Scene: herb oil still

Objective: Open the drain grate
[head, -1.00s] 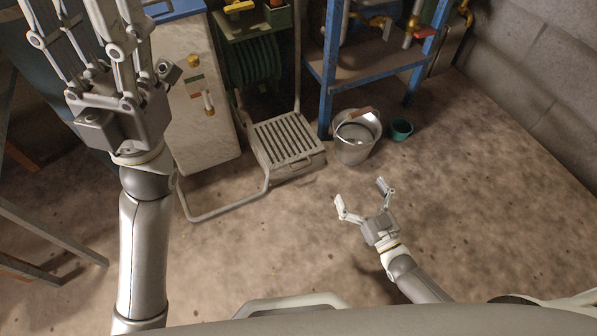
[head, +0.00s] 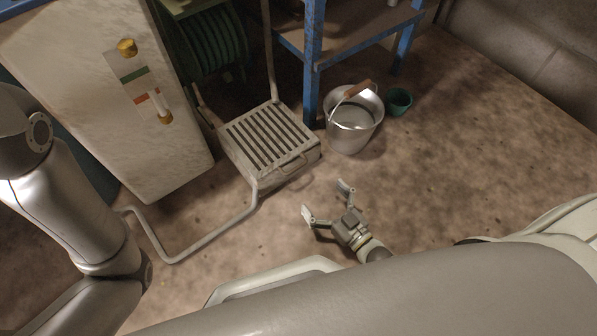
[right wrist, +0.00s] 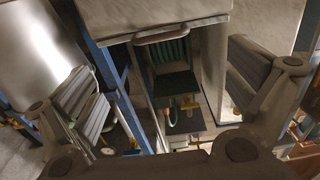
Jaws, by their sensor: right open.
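The drain grate (head: 268,140) is a pale, slotted, box-like unit low on the floor, left of the bucket. A small bar handle (head: 290,166) sits on its near side, and its slotted top appears closed. In the right wrist view the handle (right wrist: 168,35) lies near the top, between and beyond my fingers. My right gripper (head: 326,201) is open and empty, in front of and slightly right of the grate, apart from the handle. It also shows in the right wrist view (right wrist: 160,90). Only the links of my left arm show; its gripper is out of view.
A metal bucket (head: 353,122) and a green cup (head: 398,101) stand right of the grate, by a blue-framed bench (head: 313,60). A pale cabinet (head: 110,90) stands left. A bent tube (head: 205,243) runs along the floor. Floor at the right is clear.

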